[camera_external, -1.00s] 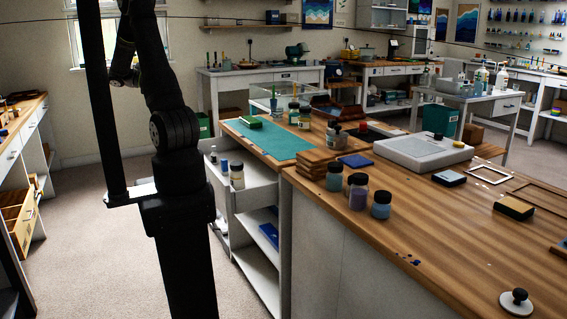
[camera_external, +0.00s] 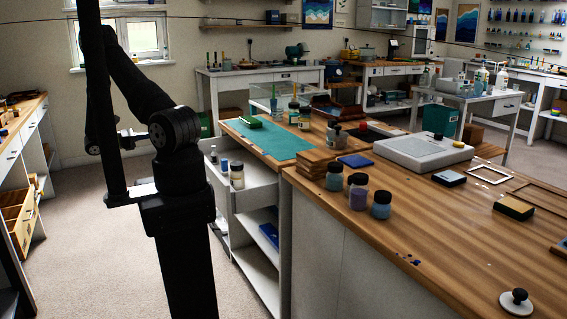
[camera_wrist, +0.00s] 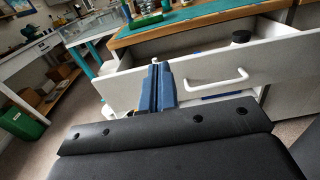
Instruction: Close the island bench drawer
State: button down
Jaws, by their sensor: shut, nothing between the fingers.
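The island bench drawer (camera_external: 245,187) is pulled out from the left side of the wooden-topped bench, with jars standing inside. In the wrist view its white front (camera_wrist: 255,66) shows with a pale bar handle (camera_wrist: 216,82). My gripper (camera_wrist: 158,66) has dark blue fingers shut together and empty. The fingertips overlap the drawer front left of the handle; whether they touch it I cannot tell. In the external view my arm stands left of the drawer, and the gripper is not clear there.
The bench top (camera_external: 430,220) carries jars (camera_external: 358,190), wood blocks and a green mat (camera_external: 270,140). Open shelves lie below the drawer. A side bench (camera_external: 22,125) stands at the left. A green bin (camera_wrist: 22,124) is on the floor, with carpet free around my arm.

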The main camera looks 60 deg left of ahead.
notch_tip(320, 180, down, 14)
jog(key=w, duration=1.4)
jog(key=shift+f, duration=0.25)
jog(key=w, duration=1.7)
jog(key=shift+w, duration=0.75)
jog(key=shift+r, duration=0.1)
jog(key=shift+a, duration=0.1)
jog(key=s, duration=1.4)
jog(key=shift+s, duration=0.3)
